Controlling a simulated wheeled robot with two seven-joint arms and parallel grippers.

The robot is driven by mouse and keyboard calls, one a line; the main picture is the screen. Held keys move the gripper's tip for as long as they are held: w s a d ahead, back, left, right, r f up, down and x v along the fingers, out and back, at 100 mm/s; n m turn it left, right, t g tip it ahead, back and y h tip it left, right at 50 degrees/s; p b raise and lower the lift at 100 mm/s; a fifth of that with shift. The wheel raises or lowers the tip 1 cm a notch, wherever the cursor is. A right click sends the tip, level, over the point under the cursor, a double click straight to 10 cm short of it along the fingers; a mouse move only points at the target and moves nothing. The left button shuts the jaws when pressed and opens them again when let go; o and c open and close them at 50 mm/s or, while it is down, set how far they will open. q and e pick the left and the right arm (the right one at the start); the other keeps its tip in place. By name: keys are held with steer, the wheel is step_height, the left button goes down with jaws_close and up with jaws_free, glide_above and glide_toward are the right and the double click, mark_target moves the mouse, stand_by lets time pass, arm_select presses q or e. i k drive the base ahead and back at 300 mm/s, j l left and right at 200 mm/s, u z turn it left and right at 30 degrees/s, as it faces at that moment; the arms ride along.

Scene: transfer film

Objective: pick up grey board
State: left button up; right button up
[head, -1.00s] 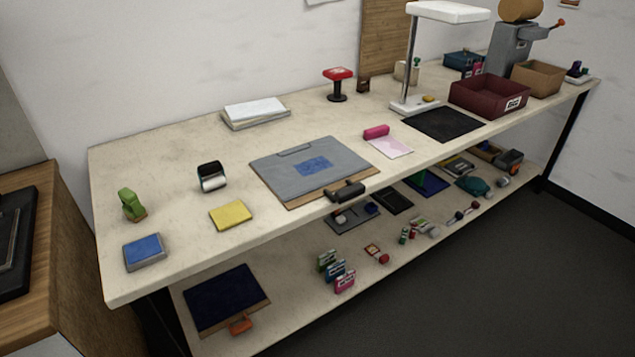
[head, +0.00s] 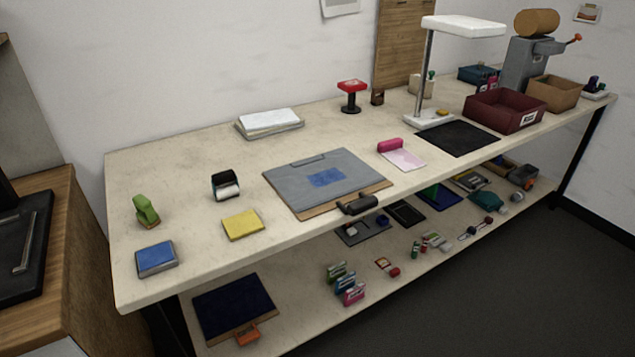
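The grey board (head: 300,190) lies flat on the table top near its front edge, in the middle of the head view. It has a blue patch on its surface, a grey clip strip at its back edge and a brown layer showing along its front edge. A black roller-like thing (head: 358,205) sits at its front right corner, at the table edge. Neither of my grippers shows in the view.
On the long table (head: 200,265), a yellow pad (head: 242,224), a dark tape dispenser (head: 225,186) and a blue pad (head: 156,259) lie left of the board. A pink-and-white item (head: 403,156) and a black mat (head: 457,139) lie right. A lower shelf holds several small items.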

mark_target(311, 188)
steer(key=i+l+u, duration=0.1)
steer(key=u, duration=0.25)
steer(key=l+u, duration=0.2)
steer(key=u, duration=0.15)
steer(key=i+l+u, duration=0.1)
steer(key=l+u, duration=0.15)
steer(key=l, duration=0.35)
steer(key=l+u, duration=0.25)
steer(key=l, duration=1.2)
steer(key=i+l+u, duration=0.1)
steer(key=l, duration=0.8)
